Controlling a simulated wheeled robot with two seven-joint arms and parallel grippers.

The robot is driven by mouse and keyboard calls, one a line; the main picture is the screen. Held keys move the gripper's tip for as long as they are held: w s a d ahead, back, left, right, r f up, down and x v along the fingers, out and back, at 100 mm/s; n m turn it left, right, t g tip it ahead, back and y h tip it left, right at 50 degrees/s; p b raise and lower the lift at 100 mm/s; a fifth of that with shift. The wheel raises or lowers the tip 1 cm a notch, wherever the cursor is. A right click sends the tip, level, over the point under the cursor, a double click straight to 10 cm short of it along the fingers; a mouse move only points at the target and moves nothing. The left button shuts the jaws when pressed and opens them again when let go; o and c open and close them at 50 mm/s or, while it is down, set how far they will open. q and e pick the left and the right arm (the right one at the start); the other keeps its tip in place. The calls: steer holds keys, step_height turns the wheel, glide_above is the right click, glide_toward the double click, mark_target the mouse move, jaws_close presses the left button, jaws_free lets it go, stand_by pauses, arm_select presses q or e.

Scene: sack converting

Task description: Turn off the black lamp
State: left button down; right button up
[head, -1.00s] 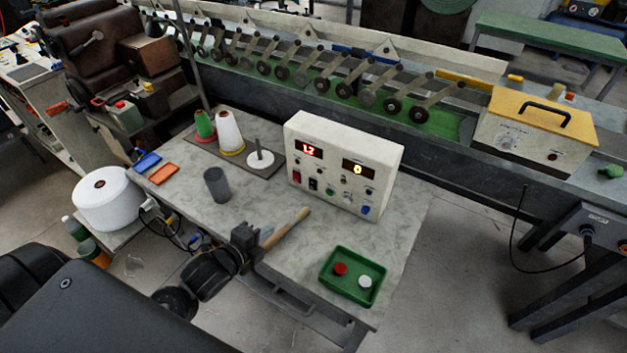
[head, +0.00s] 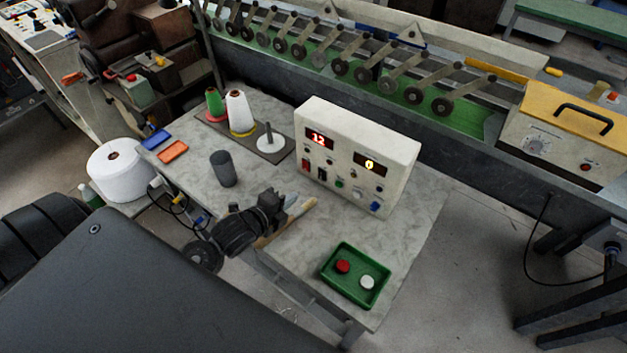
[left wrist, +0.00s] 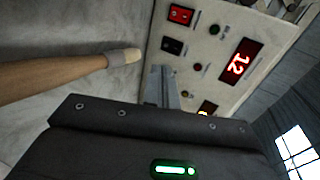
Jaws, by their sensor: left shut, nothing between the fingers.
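A white control box (head: 350,150) stands on the table, with red "12" and yellow "0" displays lit. Its front has a red rocker switch (head: 306,164) and a black rocker switch (head: 322,173); the left wrist view also shows the red switch (left wrist: 181,15) and black switch (left wrist: 172,45). I cannot make out a separate black lamp. My left gripper (head: 298,206) is shut and empty, in front of the box's lower left front. In the left wrist view its fingers (left wrist: 168,85) point toward the panel near the black switch; contact cannot be told. My right gripper is not in view.
A wooden-handled tool (head: 270,238) lies on the table beside my left gripper. A grey cup (head: 223,168), thread cones (head: 240,112) and a green tray (head: 329,270) with a red and a white knob stand around. The table right of the box is clear.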

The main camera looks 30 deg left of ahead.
arm_select(q)
steer(key=p, duration=0.2)
glide_toward(320, 178)
steer(key=x, duration=0.4)
steer(key=shift+w+f, duration=0.3)
steer(key=shift+p+x, duration=0.3)
steer(key=shift+x, duration=0.55)
steer(key=shift+r, duration=0.1)
